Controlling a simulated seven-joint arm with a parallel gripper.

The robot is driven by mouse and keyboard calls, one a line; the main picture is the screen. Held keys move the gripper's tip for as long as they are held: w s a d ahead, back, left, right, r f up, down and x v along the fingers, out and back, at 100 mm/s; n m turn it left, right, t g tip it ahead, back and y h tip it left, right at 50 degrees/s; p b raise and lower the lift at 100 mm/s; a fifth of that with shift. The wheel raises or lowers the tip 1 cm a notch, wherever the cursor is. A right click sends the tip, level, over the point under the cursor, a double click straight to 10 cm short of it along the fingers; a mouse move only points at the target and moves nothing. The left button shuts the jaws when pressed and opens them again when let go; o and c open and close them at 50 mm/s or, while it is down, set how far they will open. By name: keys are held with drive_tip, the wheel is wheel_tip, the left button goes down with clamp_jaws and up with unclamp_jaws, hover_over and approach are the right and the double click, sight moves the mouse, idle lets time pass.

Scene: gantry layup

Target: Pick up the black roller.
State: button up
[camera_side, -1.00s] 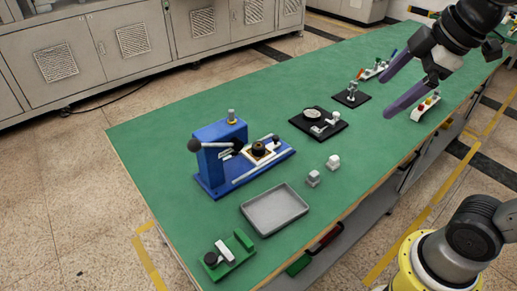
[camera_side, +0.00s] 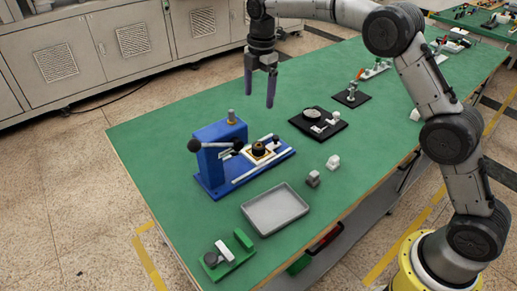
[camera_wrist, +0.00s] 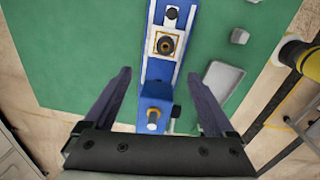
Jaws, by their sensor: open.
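A short black round part (camera_side: 258,148) with a copper-coloured centre, which looks like the black roller, sits on a white and yellow plate on the blue fixture (camera_side: 214,187). In the wrist view the black roller (camera_wrist: 166,44) shows from above, beyond the fixture's upright. My gripper (camera_side: 259,101) is open and empty, pointing down, high above the table near the back of the fixture. In the wrist view my gripper (camera_wrist: 160,73) has its two fingers wide apart, either side of the blue fixture.
The fixture's upright carries a black-knobbed lever (camera_side: 195,144) and a brass-and-grey post (camera_side: 231,117). A grey tray (camera_side: 275,209), two small blocks (camera_side: 323,171), a green holder (camera_side: 230,256) and a black stand (camera_side: 318,124) stand nearby. The green table (camera_side: 150,140) is clear at left.

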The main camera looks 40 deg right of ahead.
hover_over(259, 145)
drive_tip(key=shift+g, duration=0.3)
wheel_tip(259, 145, down, 12)
drive_tip(key=shift+w+r, duration=0.15)
drive_tip(key=shift+r, duration=0.1)
drive_tip(key=shift+f, duration=2.9)
clamp_jaws()
